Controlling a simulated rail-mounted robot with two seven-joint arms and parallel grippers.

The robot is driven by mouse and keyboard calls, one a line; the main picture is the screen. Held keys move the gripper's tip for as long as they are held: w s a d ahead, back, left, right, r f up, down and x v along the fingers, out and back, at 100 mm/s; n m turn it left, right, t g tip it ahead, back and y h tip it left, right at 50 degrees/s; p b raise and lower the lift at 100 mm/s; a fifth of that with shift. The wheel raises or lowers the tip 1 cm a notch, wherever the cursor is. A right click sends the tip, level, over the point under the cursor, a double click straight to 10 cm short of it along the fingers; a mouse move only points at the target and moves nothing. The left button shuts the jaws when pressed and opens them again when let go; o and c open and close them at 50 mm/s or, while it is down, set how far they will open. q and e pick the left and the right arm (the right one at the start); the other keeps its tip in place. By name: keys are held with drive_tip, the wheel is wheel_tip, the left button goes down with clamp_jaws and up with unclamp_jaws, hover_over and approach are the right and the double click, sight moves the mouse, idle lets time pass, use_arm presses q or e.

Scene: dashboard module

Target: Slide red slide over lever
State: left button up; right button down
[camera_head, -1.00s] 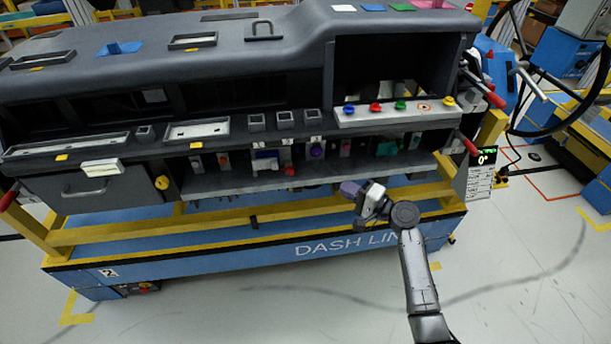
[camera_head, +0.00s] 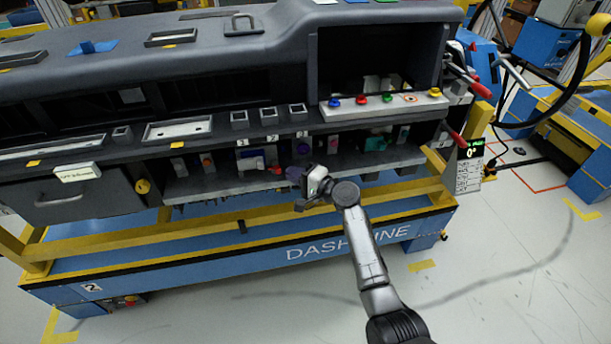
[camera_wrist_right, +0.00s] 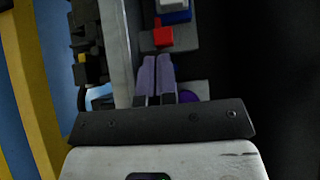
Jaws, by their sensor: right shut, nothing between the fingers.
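The red slide (camera_head: 276,170) is a small red piece on the lower shelf of the dashboard, beside a white and blue part (camera_head: 251,160). It also shows in the right wrist view (camera_wrist_right: 162,37), just ahead of the fingertips, with the blue and white part beyond it. I cannot make out which part is the lever. My right gripper (camera_head: 292,173) is just right of the red slide in the head view. Its purple fingers (camera_wrist_right: 156,62) are shut and empty in the wrist view. A small gap to the red slide seems to remain. My left gripper is out of view.
The grey shelf (camera_head: 215,185) runs below, with a yellow rail (camera_head: 150,228) in front. A dark upper ledge overhangs the shelf.

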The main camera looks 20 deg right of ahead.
sight(274, 169)
drive_tip(key=shift+w+a, duration=0.1)
drive_tip(key=shift+a, duration=0.3)
drive_tip(key=shift+w+a, duration=0.15)
drive_tip(key=shift+a, duration=0.9)
drive_tip(key=shift+d, duration=0.15)
